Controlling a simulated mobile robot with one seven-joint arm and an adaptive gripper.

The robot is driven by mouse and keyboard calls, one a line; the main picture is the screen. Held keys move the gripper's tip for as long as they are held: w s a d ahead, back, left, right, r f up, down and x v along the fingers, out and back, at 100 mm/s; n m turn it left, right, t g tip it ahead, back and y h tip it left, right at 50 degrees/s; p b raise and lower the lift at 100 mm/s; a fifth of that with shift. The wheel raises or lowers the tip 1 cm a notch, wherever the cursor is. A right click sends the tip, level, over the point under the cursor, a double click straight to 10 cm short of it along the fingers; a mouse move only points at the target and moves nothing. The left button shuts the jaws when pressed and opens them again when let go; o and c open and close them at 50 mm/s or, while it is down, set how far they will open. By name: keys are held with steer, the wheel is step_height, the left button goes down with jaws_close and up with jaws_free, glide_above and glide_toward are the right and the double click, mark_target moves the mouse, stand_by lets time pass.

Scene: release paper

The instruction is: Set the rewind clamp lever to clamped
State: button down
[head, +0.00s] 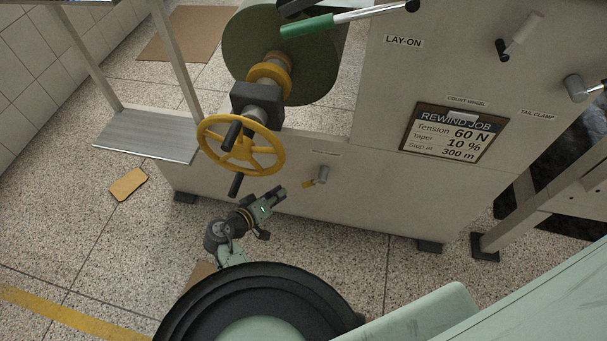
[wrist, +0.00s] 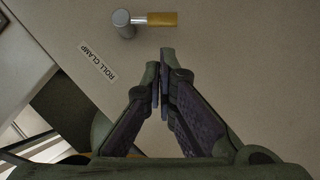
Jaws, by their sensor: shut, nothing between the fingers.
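A small lever with a grey round hub and a yellow handle (head: 310,183) sits low on the machine's front panel in the head view. In the wrist view the same lever (wrist: 160,19) is at the top, its handle pointing right from the hub. A label reading "ROLL CLAMP" (wrist: 98,62) is on the panel below and left of it. My gripper (head: 281,191) is left of and slightly below the lever in the head view. In the wrist view my gripper (wrist: 162,57) is shut and empty, its tips apart from the handle in the picture.
A yellow handwheel (head: 240,146) with dark handles stands out to the upper left of my gripper. A dark green roll (head: 275,55) is above it. A grey knob (head: 575,88) near a "TAIL CLAMP" label and a "REWIND JOB" sign (head: 455,133) are farther right.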

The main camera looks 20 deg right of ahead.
mark_target(304, 184)
steer(key=shift+d, duration=0.1)
stand_by(0.3)
steer(key=p+x, duration=0.1)
steer(key=x, duration=0.9)
steer(key=shift+f, duration=0.1)
steer(key=f+b, duration=0.2)
steer(key=b, duration=0.1)
steer(key=f+n+h+b, duration=0.1)
steer(key=b, duration=0.1)
steer(key=shift+s+d, duration=0.3)
steer(key=shift+d, duration=0.1)
steer(key=shift+r, duration=0.1)
steer(key=shift+a+r, duration=0.1)
